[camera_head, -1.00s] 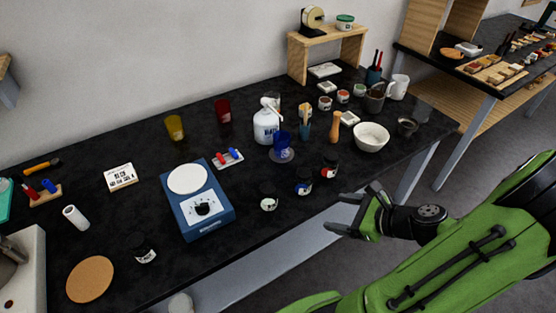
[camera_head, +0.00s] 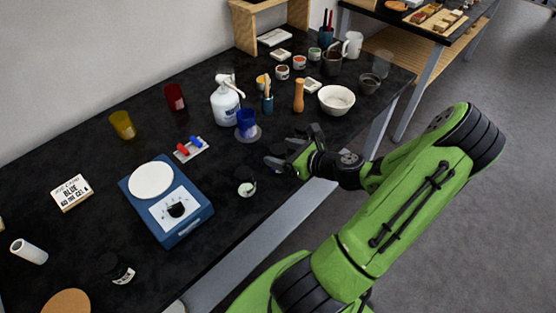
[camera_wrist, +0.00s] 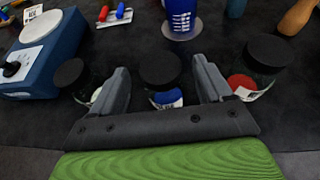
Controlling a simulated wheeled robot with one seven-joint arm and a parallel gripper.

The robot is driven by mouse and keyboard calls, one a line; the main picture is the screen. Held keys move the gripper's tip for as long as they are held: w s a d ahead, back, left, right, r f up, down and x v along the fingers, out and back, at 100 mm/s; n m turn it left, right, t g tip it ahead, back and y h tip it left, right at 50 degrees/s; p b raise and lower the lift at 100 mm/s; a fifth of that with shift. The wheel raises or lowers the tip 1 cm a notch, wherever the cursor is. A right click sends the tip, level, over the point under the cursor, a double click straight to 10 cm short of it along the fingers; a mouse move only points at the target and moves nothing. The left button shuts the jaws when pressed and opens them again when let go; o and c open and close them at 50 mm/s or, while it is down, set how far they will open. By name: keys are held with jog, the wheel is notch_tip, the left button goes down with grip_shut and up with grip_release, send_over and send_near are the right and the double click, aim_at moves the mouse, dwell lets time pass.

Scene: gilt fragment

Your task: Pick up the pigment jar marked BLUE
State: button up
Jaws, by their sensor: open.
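In the wrist view, a dark jar with a black lid and a blue label patch (camera_wrist: 163,97) stands upright between the two fingers of my open gripper (camera_wrist: 161,68). A gap shows on both sides of the jar. In the head view, my gripper (camera_head: 282,149) is low over the front edge of the black table and hides most of this jar. A similar jar with a pale label (camera_wrist: 78,82) stands left of the fingers; it also shows in the head view (camera_head: 246,186). A jar with a red label (camera_wrist: 258,72) stands close by the right finger.
A blue cup (camera_head: 246,122) on a round coaster stands behind the jars. A white bowl (camera_head: 337,99) and wooden pestle (camera_head: 299,96) stand to the right.

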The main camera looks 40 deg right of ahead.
aim_at(274, 150)
jog(key=x, duration=0.4)
jog(key=shift+f+b, duration=0.15)
jog(key=shift+b, duration=0.2)
jog(key=c, duration=1.2)
